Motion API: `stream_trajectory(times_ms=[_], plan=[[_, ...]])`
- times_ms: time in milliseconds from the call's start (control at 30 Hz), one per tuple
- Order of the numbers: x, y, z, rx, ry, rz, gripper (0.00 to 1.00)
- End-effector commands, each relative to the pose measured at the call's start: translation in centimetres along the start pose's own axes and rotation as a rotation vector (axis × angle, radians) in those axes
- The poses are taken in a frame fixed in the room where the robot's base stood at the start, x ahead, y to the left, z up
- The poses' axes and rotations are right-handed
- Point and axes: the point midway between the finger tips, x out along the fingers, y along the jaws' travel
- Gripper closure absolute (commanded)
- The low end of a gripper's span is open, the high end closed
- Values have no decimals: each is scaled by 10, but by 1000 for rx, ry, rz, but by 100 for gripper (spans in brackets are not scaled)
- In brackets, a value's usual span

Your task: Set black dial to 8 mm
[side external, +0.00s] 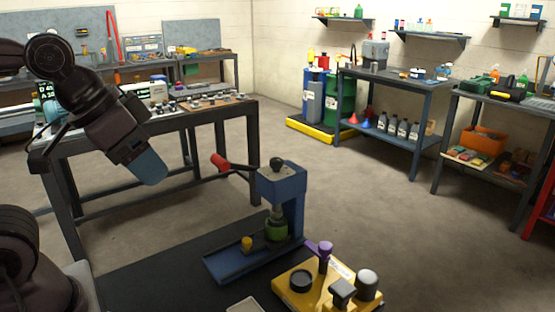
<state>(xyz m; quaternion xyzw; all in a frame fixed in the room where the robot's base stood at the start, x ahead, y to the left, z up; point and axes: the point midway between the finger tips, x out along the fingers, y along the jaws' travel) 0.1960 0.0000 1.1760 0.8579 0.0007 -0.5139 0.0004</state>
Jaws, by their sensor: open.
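A blue press (290,190) stands on a dark mat, with a black round knob (277,163) on top and a red-handled lever (222,163) out to the left. A green round part (276,229) sits under its head. A yellow plate (290,306) at front right carries a black ring-like dial (300,279), a purple-topped lever (325,252) and other dark knobs. I cannot tell for sure which black part is the task's dial, and no scale is readable. My gripper (148,168) is open, high at left, apart from the press and plate; its fingers overlap in this view.
A small yellow knob (246,243) is on the press base. A cluttered workbench (200,108) stands behind my arm. Shelving tables (395,85) and blue and green drums (325,95) are far back. The floor between is clear. A pale object's edge shows at the bottom.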

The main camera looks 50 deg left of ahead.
Motion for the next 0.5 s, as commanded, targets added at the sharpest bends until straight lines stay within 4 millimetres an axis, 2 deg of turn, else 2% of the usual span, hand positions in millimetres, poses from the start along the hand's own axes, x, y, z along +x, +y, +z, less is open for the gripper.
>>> stream_trajectory(times_ms=[133,200,333,500], plan=[[15,-4,2,-19,-75,-10,41],[23,-8,-9,-31,-116,-18,41],[37,-17,-51,-35,-187,-32,41],[63,-34,-114,86,-281,-22,41]])
